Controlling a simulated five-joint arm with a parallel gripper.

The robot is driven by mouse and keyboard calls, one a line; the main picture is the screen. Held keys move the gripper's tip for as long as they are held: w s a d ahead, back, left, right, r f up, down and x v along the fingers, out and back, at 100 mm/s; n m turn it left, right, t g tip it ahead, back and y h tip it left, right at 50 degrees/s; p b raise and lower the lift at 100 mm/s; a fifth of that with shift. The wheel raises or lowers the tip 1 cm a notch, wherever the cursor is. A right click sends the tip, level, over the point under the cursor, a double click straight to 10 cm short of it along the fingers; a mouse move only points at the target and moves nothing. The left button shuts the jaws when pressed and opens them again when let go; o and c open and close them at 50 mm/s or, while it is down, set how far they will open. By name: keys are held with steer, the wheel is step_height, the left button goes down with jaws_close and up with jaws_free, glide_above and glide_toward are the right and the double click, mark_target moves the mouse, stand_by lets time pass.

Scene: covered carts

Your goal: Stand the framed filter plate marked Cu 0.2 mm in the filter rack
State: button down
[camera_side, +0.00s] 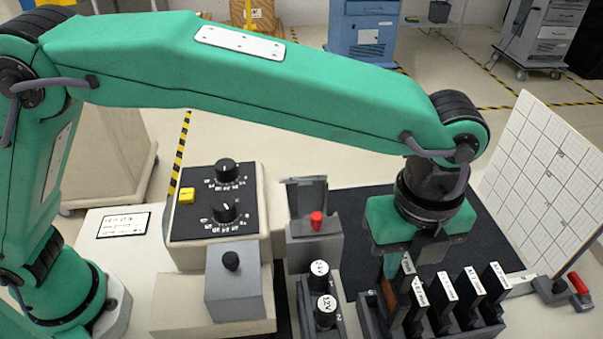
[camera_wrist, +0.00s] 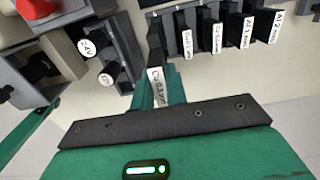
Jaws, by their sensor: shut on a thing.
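My gripper (camera_side: 396,264) is shut on a dark framed plate (camera_side: 403,292) with a white label and a copper-brown face. In the wrist view the label of the held plate (camera_wrist: 156,88) seems to begin with Cu; its full text is hard to read. The plate is roughly upright at the left end of the dark filter rack (camera_side: 455,333). I cannot tell whether its lower edge is in a slot or just above it. Several other labelled dark plates (camera_side: 447,288) stand in the rack to its right. My fingers (camera_wrist: 160,82) hide part of the plate.
A grey box with a red knob (camera_side: 316,221) and a holder with two white-topped dark cylinders (camera_side: 325,311) stand left of the rack. A control box with dials (camera_side: 216,205) is farther left. A white gridded board (camera_side: 544,178) leans at the right. The dark mat (camera_side: 350,212) behind is largely clear.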

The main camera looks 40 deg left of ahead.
mark_target(388, 298)
steer(key=shift+f, duration=5.2)
steer(key=c, duration=1.4)
jaws_free()
step_height(388, 298, up, 12)
steer(key=shift+r, duration=0.15)
